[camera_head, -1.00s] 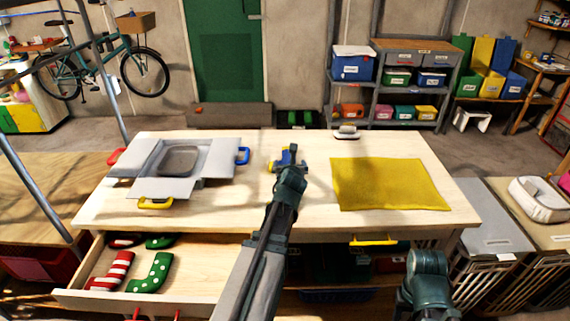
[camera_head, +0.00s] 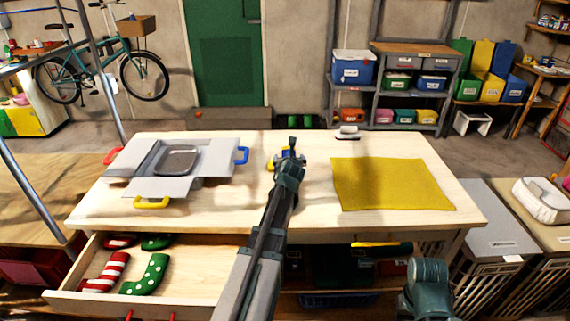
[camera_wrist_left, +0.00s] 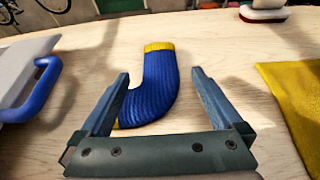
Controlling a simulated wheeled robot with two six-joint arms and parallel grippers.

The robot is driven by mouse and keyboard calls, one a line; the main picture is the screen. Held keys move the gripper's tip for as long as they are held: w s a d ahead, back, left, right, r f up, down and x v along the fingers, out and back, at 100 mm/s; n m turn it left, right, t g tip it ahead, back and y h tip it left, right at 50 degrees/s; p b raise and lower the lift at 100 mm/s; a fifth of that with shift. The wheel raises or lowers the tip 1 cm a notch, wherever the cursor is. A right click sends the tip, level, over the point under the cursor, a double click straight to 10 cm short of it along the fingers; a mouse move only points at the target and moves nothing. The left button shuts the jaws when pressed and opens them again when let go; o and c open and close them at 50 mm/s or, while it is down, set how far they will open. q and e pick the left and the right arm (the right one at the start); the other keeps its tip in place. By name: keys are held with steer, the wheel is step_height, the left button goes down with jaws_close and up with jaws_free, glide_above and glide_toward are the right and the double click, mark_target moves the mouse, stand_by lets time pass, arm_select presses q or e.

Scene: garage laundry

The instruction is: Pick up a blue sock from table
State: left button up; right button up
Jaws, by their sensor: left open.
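A blue ribbed sock (camera_wrist_left: 155,90) with a yellow cuff lies on the wooden table (camera_head: 235,205), in the middle of the left wrist view. My left gripper (camera_wrist_left: 160,76) is open and empty, with one finger on each side of the sock; I cannot tell whether they touch it. In the head view my left gripper (camera_head: 289,156) is over the table's middle and hides most of the sock (camera_head: 270,165). The sock's near end is partly hidden behind the left finger in the wrist view. My right arm shows at the lower right, but its jaws are not in view.
A grey open box (camera_head: 130,186) with coloured handles stands on the table's left. A yellow cloth (camera_head: 390,184) lies on the right, an iron-like object (camera_head: 347,132) at the back edge. An open drawer (camera_head: 190,298) below holds red-striped and green dotted socks.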

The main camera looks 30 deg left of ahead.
mark_target(289, 150)
arm_select(q)
steer(key=b+x, duration=0.2)
steer(key=x, duration=0.3)
steer(key=shift+w+a+f, duration=0.1)
steer(key=shift+w+a, duration=0.05)
steer(key=shift+w, duration=0.1)
steer(key=c, duration=1.4)
steer(key=shift+r+p, duration=0.6)
steer(key=shift+r, duration=0.15)
step_height(289, 150, up, 3)
steer(key=p, duration=0.3)
steer(key=s+d, duration=0.2)
steer(key=s, duration=0.2)
steer(key=s+d, duration=0.3)
steer(key=s, duration=0.2)
steer(key=s+d, duration=0.3)
steer(key=s, duration=0.1)
steer(key=shift+s+d+r+p, duration=0.25)
steer(key=shift+s+r+p, duration=0.1)
steer(key=shift+s, duration=0.05)
